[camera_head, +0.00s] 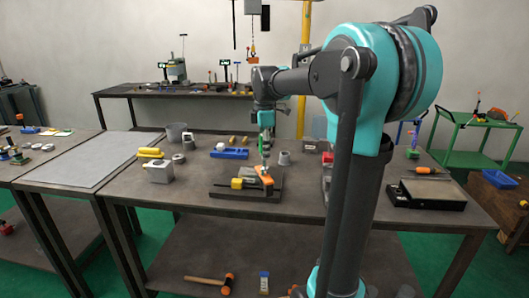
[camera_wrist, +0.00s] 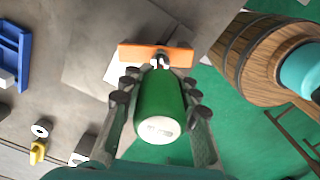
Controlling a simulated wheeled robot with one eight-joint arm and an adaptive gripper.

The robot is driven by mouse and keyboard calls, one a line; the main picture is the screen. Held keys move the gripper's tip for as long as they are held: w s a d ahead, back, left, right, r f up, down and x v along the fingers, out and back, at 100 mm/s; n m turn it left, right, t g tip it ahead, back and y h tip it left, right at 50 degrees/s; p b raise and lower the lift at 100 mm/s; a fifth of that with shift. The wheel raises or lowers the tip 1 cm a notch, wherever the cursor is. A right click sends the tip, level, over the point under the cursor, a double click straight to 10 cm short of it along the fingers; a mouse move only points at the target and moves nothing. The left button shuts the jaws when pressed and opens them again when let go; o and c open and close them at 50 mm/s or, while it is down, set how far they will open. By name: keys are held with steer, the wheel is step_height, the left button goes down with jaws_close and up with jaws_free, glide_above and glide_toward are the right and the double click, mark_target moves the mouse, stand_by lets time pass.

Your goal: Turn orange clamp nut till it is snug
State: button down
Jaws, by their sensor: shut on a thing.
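My gripper (camera_head: 266,128) is shut on a green-handled tool (camera_wrist: 160,105) with a white end cap, a finger on each side of the handle in the wrist view. The tool points down, and its bright metal tip overlaps the middle of the orange clamp nut (camera_wrist: 136,53), which looks like a flat bar. I cannot tell how firmly the tip and nut are engaged. In the head view the orange piece (camera_head: 264,178) lies below my gripper, on a dark fixture with a yellow block (camera_head: 237,183).
On the bench, a blue tray (camera_head: 229,153), a grey cup (camera_head: 283,158) and a grey block with a yellow part (camera_head: 158,172) stand around the fixture. A black flat device (camera_head: 428,195) lies at right. The front bench edge is clear.

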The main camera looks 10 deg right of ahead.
steer(key=shift+m, duration=1.8)
steer(key=m, duration=0.3)
steer(key=shift+m, duration=1.9)
